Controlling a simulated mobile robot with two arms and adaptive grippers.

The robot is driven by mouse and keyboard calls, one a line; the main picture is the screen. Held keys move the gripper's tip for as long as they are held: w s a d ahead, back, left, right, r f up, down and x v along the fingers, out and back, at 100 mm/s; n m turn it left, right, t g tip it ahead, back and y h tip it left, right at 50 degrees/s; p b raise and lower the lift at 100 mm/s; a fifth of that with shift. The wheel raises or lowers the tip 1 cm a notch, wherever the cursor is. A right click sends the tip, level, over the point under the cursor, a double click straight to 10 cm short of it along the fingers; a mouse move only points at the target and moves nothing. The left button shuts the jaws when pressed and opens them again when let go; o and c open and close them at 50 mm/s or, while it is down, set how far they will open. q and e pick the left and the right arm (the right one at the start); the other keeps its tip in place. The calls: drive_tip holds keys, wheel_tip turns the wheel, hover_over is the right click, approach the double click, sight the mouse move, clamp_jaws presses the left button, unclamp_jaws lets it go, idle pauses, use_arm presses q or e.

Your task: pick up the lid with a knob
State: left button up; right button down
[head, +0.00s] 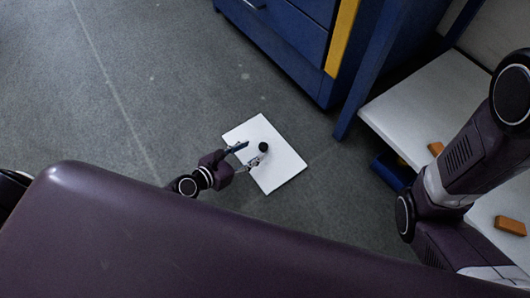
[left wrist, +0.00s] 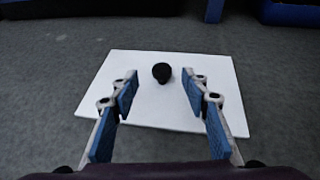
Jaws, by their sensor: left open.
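The lid is a flat white square panel (head: 279,174) lying on the grey floor, with a round black knob (head: 263,147) standing up near its middle. In the left wrist view the lid (left wrist: 150,112) fills the centre and the knob (left wrist: 162,72) shows ahead of the fingertips, between their lines. My left gripper (head: 247,153) is open over the lid's left part, its two blue-padded fingers spread toward the knob. In the left wrist view the open fingers (left wrist: 160,88) have nothing between them. My right gripper is out of view; only my right arm shows.
A blue cabinet (head: 290,38) with a yellow edge stands beyond the lid. The floor left of the lid is clear.

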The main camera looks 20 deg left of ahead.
sight(263, 146)
use_arm(q)
drive_tip(key=b+x, duration=0.2)
drive_tip(key=x, duration=0.5)
drive_tip(key=shift+s+f, duration=0.1)
drive_tip(key=shift+c, duration=0.4)
clamp_jaws()
